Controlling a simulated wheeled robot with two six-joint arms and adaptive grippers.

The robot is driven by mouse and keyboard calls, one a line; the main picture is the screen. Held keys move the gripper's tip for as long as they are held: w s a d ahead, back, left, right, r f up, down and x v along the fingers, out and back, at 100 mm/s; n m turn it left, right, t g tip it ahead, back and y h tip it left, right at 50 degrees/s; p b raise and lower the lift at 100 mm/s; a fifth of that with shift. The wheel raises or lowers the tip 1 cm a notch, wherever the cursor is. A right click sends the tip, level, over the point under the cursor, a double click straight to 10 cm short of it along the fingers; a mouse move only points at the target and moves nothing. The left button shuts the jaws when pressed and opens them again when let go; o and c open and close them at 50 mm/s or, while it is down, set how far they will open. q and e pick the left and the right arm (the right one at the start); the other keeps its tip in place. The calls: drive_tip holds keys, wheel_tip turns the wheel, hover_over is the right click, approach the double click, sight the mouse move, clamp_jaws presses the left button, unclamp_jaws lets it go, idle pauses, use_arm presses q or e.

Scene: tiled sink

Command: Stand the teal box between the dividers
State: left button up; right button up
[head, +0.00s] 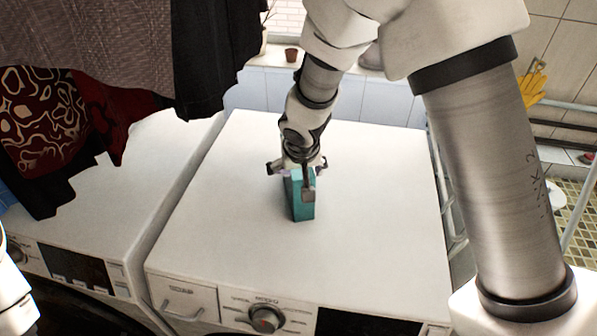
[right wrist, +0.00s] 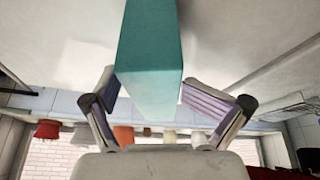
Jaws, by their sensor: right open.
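The teal box (head: 303,208) stands upright on the white top of the right-hand washing machine, near its middle. My right gripper (head: 297,167) is open at the box's upper end, with one finger on each side. In the right wrist view the teal box (right wrist: 150,50) reaches down between the two spread fingers (right wrist: 150,85). Whether either finger touches the box I cannot tell. Part of the box is hidden behind a grey piece of my gripper in the head view. No dividers show in either view. My left gripper is not in view.
The washing machine top (head: 375,220) is clear around the box. A second white machine (head: 140,170) stands to its left, with dark clothes (head: 215,55) hanging above. A small brown pot (head: 291,55) sits on the window ledge behind.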

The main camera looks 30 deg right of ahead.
drive_tip(key=shift+s+a+r, duration=0.15)
drive_tip(key=shift+s+r, duration=0.1)
drive_tip(key=shift+s, duration=0.1)
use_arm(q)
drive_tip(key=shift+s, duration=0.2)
use_arm(e)
drive_tip(key=shift+w, duration=0.1)
drive_tip(key=shift+w+f, duration=0.1)
drive_tip(key=shift+f, duration=0.05)
